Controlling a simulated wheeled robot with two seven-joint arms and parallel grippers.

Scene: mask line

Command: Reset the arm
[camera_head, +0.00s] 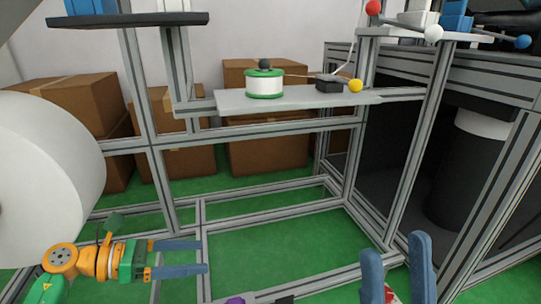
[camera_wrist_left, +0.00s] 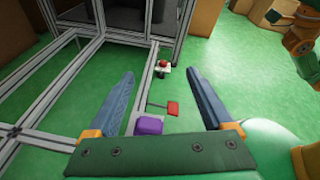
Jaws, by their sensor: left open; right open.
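My left gripper (camera_head: 206,255) comes in from the left, low in the head view, with its two blue fingers spread apart and pointing right. It is empty, in front of the grey metal frame. In the left wrist view its fingers (camera_wrist_left: 160,73) are wide apart with nothing held between them. My right gripper (camera_head: 395,245) shows at the bottom right of the head view. Its two blue fingers point up, stand apart and hold nothing visible; its arm is mostly out of view.
A frame shelf (camera_head: 300,97) holds a white-and-green cylinder (camera_head: 265,85). A large white roll (camera_head: 45,165) stands at left, cardboard boxes (camera_head: 75,105) behind. In the left wrist view, a purple block (camera_wrist_left: 149,126) and red piece (camera_wrist_left: 173,108) lie beyond the gripper's base. Green floor shows between the bars.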

